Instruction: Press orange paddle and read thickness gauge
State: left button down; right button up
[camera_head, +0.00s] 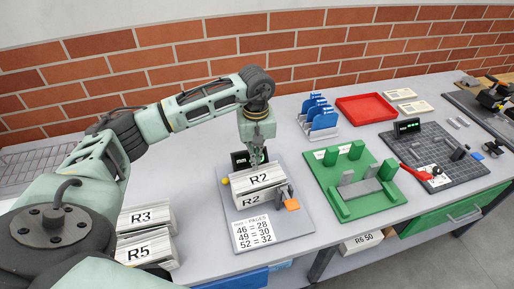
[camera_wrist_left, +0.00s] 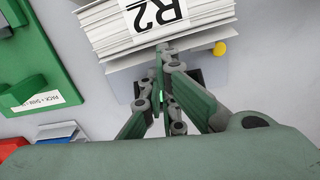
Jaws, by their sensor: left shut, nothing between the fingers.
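The orange paddle (camera_head: 292,204) is at the right front of a grey gauge plate (camera_head: 295,228), beside the white R2 newspaper stack (camera_head: 256,199). The black thickness gauge display (camera_head: 239,160) stands behind the stack, partly covered by my gripper; its reading is too small to make out. My left gripper (camera_head: 256,164) points down at the back of the R2 stack, shut and empty, well away from the paddle. In the left wrist view, its closed fingertips (camera_wrist_left: 167,49) are at the edge of the R2 stack (camera_wrist_left: 150,28). Whether they touch it is unclear. My right gripper is not in view.
A card (camera_head: 260,232) lists 46 = 28, 49 = 30, 52 = 32. Stacks R3 (camera_head: 145,217) and R5 (camera_head: 147,250) lie left. A green fixture (camera_head: 350,184), blue rack (camera_head: 320,118) and red tray (camera_head: 366,108) stand right. A yellow knob (camera_head: 225,181) is left of R2.

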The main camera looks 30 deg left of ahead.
pick_arm(q)
notch_tip(320, 180, down, 5)
jog(key=shift+f+p, duration=0.2)
jog(key=shift+p, duration=0.55)
jog(key=shift+f, duration=0.1)
